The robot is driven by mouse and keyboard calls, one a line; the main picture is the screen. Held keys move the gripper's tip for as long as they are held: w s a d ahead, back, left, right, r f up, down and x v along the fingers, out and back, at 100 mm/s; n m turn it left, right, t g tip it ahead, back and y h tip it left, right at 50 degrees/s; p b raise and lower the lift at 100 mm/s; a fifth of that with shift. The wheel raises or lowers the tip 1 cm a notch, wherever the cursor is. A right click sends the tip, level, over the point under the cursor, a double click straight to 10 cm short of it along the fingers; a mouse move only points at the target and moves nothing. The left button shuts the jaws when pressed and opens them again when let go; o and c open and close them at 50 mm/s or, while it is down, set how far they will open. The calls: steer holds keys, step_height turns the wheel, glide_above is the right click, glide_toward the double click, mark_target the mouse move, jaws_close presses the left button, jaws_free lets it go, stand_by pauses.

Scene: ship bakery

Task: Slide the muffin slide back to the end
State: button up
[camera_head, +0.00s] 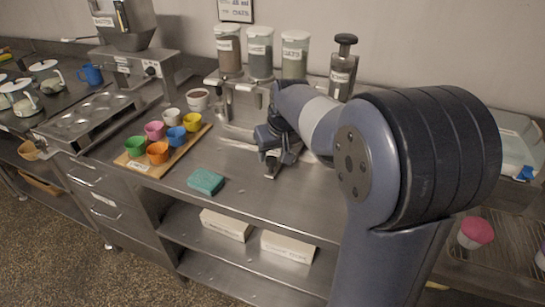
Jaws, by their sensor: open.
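The muffin slide appears to be the long metal tray with round muffin wells (88,112) at the left of the counter. It sits in a steel frame that runs back under the labelled hopper machine (137,66). Its near end lies towards the counter's front-left edge. My gripper (271,172) is low over the middle of the steel counter, well to the right of the muffin slide. It is open, with nothing seen between its fingers. My arm hides part of the counter behind and to the right of it.
A wooden board (139,168) with several coloured cups lies between the muffin slide and my gripper. A teal sponge (206,182) lies near the front edge. A small bowl (198,99) stands behind the cups. Labelled canisters (260,52) stand along the back wall.

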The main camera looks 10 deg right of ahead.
mark_target(271, 159)
steer(key=shift+x, duration=1.8)
jaws_close()
